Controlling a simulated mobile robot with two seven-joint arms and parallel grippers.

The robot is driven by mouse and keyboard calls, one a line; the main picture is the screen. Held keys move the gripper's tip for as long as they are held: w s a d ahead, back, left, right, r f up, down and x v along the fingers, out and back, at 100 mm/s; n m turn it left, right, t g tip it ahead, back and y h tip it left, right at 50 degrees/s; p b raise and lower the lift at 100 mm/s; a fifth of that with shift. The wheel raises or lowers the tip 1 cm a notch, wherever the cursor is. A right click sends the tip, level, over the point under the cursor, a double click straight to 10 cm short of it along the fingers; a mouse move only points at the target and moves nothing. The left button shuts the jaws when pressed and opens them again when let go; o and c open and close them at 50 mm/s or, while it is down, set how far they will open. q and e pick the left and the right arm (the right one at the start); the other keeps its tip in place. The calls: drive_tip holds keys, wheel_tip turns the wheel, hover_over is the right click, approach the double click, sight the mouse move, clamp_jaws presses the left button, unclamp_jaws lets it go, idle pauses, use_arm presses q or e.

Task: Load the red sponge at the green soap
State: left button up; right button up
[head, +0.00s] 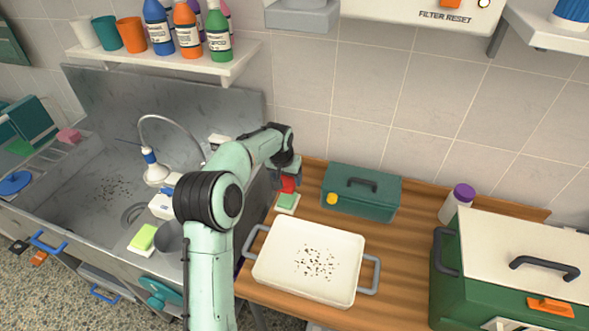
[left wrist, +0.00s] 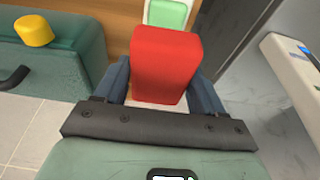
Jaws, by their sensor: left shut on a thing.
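The red sponge (head: 289,184) is between the fingers of my left gripper (head: 287,176), which is shut on it. In the left wrist view the red sponge (left wrist: 166,66) stands between the two dark blue fingers. The green soap (head: 287,200) lies on a small white dish on the wooden counter, just below the sponge in the head view. It also shows in the left wrist view (left wrist: 168,13), just past the sponge, which hides part of the dish. I cannot tell whether the sponge touches anything below. My right gripper is not in view.
A green box (head: 350,206) with a yellow knob stands right of the soap. A white tray (head: 268,275) with dark specks lies in front. A metal sink (head: 82,205) is on the left. A large green case (head: 450,280) and a purple-capped bottle (head: 452,207) are at right.

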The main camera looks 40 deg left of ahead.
sight(288, 197)
use_arm(q)
drive_tip(key=shift+s+f, duration=0.3)
drive_tip(key=shift+f, duration=0.5)
drive_tip(key=x, duration=0.2)
drive_tip(key=b+x, duration=0.1)
drive_tip(key=shift+s+d, duration=0.1)
drive_tip(key=shift+s, duration=0.15)
drive_tip(key=shift+f, duration=0.65)
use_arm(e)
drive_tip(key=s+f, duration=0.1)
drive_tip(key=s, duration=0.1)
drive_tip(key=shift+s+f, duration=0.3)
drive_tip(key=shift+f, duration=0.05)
use_arm(q)
drive_tip(key=shift+w, duration=0.1)
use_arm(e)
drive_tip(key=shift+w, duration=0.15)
use_arm(q)
drive_tip(key=shift+f, duration=0.6)
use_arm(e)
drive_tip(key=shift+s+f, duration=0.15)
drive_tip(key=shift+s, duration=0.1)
use_arm(q)
drive_tip(key=shift+r+p, duration=0.5)
drive_tip(key=shift+r, duration=3.05)
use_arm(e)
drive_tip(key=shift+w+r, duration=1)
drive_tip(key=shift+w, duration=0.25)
